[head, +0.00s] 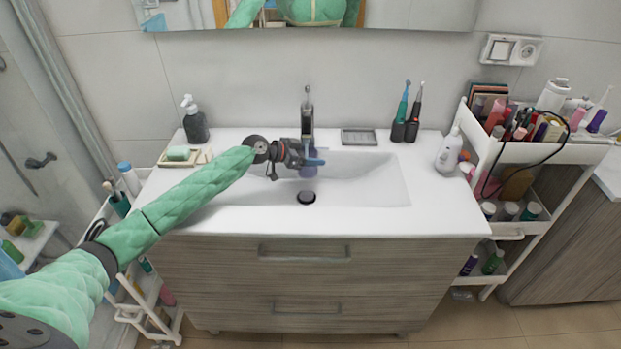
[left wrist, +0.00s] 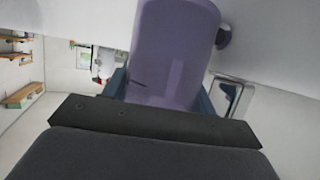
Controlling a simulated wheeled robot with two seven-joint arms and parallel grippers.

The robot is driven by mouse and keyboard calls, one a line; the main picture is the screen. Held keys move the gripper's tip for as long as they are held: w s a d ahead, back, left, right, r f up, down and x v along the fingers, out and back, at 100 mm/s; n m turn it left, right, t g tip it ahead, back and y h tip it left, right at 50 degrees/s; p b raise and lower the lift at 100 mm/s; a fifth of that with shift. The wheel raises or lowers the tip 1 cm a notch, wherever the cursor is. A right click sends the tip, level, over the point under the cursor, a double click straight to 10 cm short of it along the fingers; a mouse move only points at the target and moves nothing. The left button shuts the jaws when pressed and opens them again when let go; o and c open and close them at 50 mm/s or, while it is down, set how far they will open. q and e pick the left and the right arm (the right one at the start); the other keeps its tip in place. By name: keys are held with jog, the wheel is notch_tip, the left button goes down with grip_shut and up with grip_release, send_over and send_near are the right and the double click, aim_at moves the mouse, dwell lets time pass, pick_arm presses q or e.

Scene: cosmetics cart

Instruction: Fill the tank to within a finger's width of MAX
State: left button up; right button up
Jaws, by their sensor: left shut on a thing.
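The tank (head: 309,171) is a purple, see-through container. In the head view it is over the basin, just under the black faucet (head: 307,122). My left gripper (head: 313,161) is shut on it, and its blue fingertips show at the tank's sides. In the left wrist view the tank (left wrist: 174,50) fills the upper middle, between the fingers. A short dark mark shows on its wall, too blurred to read. I cannot make out a water level or a running stream. My right gripper is not in view.
The white basin (head: 370,185) has a dark drain (head: 306,198) below the tank. A soap dispenser (head: 195,122) stands at the left, toothbrushes (head: 405,115) at the back right. A full cart (head: 530,150) is at the right. The front counter edge is clear.

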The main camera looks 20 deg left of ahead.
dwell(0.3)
pick_arm(q)
jog(key=shift+s, duration=0.2)
jog(key=s+d+r+p, duration=0.4)
jog(key=s+r+p, duration=0.2)
jog(key=s, duration=0.3)
jog(key=shift+s+d+p, duration=0.3)
jog(key=shift+d+p, duration=0.05)
jog(key=shift+p, duration=0.45)
dwell(0.5)
dwell(0.6)
